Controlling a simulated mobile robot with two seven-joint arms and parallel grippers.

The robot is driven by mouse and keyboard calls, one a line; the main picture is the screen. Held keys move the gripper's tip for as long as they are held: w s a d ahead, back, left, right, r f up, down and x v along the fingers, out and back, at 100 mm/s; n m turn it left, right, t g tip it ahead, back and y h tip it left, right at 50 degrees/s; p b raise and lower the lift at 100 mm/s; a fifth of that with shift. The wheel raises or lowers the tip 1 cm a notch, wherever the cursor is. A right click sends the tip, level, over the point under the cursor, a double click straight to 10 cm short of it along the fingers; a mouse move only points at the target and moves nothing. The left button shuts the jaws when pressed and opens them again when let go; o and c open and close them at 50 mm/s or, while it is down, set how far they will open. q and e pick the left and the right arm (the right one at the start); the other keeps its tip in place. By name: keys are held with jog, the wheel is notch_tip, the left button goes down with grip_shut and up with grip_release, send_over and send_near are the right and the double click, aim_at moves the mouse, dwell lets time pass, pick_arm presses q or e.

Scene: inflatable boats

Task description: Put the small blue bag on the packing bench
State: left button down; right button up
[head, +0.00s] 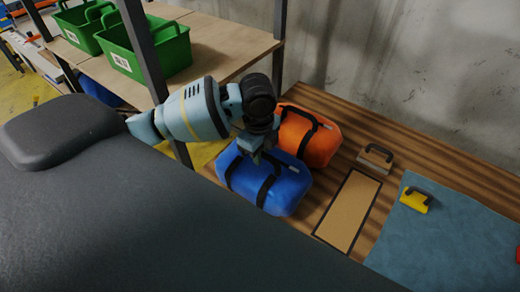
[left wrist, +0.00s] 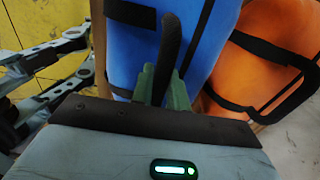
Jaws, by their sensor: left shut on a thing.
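The small blue bag (head: 285,190) has black straps and sits on the brown wooden bench (head: 330,213), touching or very close to an orange bag (head: 318,142) behind it. My left gripper (head: 252,156) is over the blue bag's top. In the left wrist view the green fingers of my left gripper (left wrist: 163,85) are shut on the black handle of the blue bag (left wrist: 205,38). The orange bag (left wrist: 270,62) stands to the right there. Whether the blue bag's underside rests fully on the bench is hidden.
A black-outlined tan rectangle (head: 350,210), a grey-handled tool (head: 375,158), a blue mat (head: 440,238) and a yellow-handled tool (head: 415,199) lie to the right. Green crates (head: 150,47) stand on a shelf at upper left, with a grey post (head: 143,50) near the arm. A concrete wall is behind.

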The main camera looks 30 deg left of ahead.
pick_arm(q)
jog(key=c, duration=1.4)
grip_release()
jog(key=shift+o, duration=0.2)
notch_tip(320, 180, up, 12)
jog(key=shift+s, duration=0.35)
